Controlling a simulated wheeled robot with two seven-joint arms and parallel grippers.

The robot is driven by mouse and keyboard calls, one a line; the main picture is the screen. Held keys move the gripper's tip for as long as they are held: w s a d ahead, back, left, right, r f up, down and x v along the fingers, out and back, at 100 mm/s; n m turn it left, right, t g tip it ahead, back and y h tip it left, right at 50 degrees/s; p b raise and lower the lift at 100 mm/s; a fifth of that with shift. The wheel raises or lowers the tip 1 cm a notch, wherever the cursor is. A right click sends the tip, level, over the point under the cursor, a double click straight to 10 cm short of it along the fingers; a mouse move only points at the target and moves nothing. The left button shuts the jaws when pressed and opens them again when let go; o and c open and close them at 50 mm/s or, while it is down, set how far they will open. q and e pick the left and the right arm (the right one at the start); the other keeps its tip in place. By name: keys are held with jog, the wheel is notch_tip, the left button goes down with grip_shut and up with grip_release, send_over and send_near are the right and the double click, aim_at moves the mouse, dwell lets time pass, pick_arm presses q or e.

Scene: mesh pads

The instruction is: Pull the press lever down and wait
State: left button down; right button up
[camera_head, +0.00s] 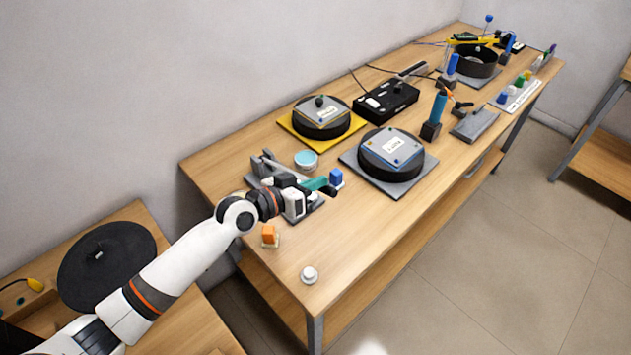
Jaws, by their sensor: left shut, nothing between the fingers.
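The press is a small grey device (268,160) on the near left part of the wooden table, partly hidden behind my left gripper. A teal bar (316,184), which looks like its lever handle, sticks out to the right near my fingertips. My left gripper (304,187) is shut with nothing held, over the press's grey base. It is at the near end of the teal bar; I cannot tell whether it touches it. A blue block (336,176) is just right of the bar. My right gripper is not in view.
A cyan-topped round cup (306,159) stands behind the press. Black round pads on a yellow plate (286,121) and a grey plate (420,187) lie farther back. An orange block (269,232) and a white knob (309,274) are nearer. The table's front right is clear.

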pick_arm(q)
jog(key=f+b, duration=0.1)
jog(key=f, duration=0.2)
jog(key=s+d+f+m+b, duration=0.1)
jog(key=f+b, duration=0.1)
jog(key=f, duration=0.1)
jog(key=f+m+b, duration=0.1)
jog(key=f+b, duration=0.1)
jog(key=f, duration=0.1)
jog(key=shift+s+d+t+y, duration=0.35)
jog(key=shift+s+t+y, duration=0.05)
jog(key=shift+f+b, duration=0.3)
jog(key=shift+s, duration=0.1)
jog(key=shift+f, duration=0.1)
jog(key=shift+r, duration=0.2)
jog(key=s+a+r+p, duration=0.1)
jog(key=s+a+r, duration=0.5)
jog(key=shift+s+a+r, duration=0.35)
jog(key=shift+r, duration=0.05)
